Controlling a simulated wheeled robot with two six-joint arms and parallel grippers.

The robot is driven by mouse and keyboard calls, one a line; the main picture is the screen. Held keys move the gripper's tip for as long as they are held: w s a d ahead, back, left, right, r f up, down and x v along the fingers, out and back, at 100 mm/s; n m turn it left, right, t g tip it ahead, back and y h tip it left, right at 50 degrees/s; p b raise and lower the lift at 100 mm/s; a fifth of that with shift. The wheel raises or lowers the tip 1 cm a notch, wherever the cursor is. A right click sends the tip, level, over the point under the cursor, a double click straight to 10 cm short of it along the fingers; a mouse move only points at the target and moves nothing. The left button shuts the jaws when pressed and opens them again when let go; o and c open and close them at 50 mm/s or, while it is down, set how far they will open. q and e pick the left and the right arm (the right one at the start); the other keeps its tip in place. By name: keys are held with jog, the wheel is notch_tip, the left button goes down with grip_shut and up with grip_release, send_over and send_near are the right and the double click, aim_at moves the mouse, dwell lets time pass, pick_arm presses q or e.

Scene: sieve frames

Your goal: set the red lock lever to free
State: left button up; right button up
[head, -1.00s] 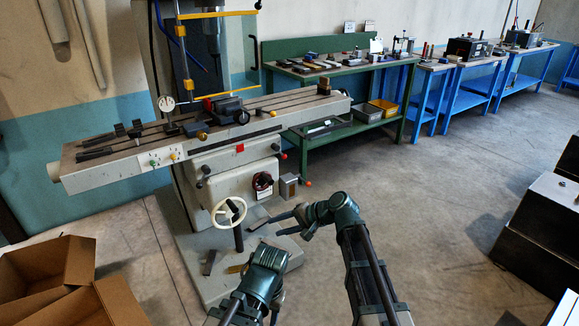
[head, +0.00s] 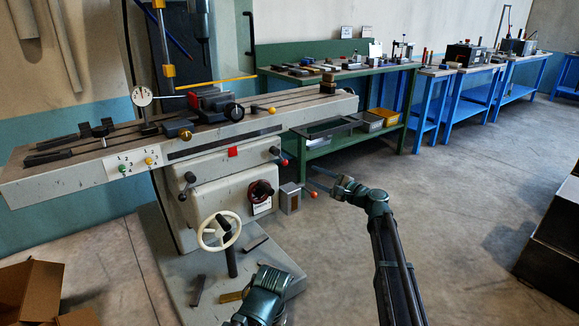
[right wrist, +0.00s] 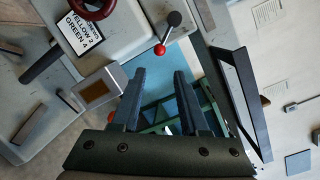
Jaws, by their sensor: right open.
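The red-knobbed lever (head: 284,162) sits at the right end of the machine's grey body, below the table. In the right wrist view its red knob (right wrist: 160,49) hangs from a dark round hub, above and between my open fingers, apart from them. My right gripper (head: 321,183) is open and empty, to the lower right of the lever; its fingers (right wrist: 158,90) show in the wrist view. A second, orange-red knob (head: 313,194) is close to the fingertips in the head view; whether they touch is unclear. Only my left arm shows at the bottom; its jaws are hidden.
A white handwheel (head: 219,231) stands lower left. A green bench (head: 345,154) stands behind.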

aim_at(287, 163)
jog(key=x, duration=1.2)
grip_shut()
dwell(1.1)
